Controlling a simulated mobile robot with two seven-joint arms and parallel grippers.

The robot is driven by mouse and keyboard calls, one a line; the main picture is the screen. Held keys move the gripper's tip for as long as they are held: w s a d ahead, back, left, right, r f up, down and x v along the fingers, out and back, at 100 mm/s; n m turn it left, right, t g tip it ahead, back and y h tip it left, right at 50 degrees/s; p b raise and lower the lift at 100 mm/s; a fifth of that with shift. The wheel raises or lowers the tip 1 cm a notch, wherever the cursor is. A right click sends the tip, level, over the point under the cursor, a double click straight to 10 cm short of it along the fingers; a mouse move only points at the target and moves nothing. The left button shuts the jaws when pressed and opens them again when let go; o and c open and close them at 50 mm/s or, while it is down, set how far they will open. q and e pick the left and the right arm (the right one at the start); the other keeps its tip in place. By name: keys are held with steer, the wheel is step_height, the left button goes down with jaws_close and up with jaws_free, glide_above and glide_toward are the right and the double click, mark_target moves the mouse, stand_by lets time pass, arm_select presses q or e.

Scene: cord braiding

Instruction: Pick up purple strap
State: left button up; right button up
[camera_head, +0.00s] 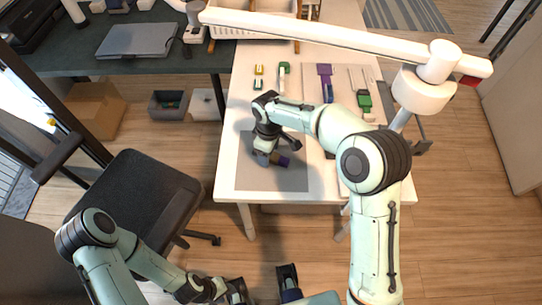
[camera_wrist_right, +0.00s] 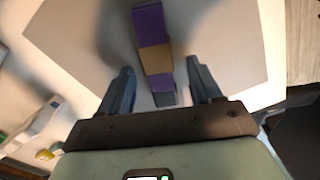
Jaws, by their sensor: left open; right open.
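The purple strap (camera_wrist_right: 151,48) is a short piece with purple ends and a tan band in its middle. It lies on the grey mat (camera_head: 243,180) and also shows in the head view (camera_head: 283,161), partly hidden by my right gripper. My right gripper (camera_wrist_right: 160,72) is open above the mat, with its near end between the two fingers; I see no contact. In the head view my right gripper (camera_head: 272,150) points down. My left gripper (camera_head: 263,287) is open and empty, low in front of the table.
Behind the mat, yellow, green and purple pieces (camera_head: 325,83) lie on the white table (camera_head: 236,108). A white beam (camera_head: 320,33) crosses over the table's back right. A dark chair (camera_head: 135,195) stands to the left. A laptop (camera_head: 138,40) lies on the dark desk.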

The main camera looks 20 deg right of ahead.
steer(key=c, duration=1.1)
jaws_close()
steer(key=shift+r, duration=0.15)
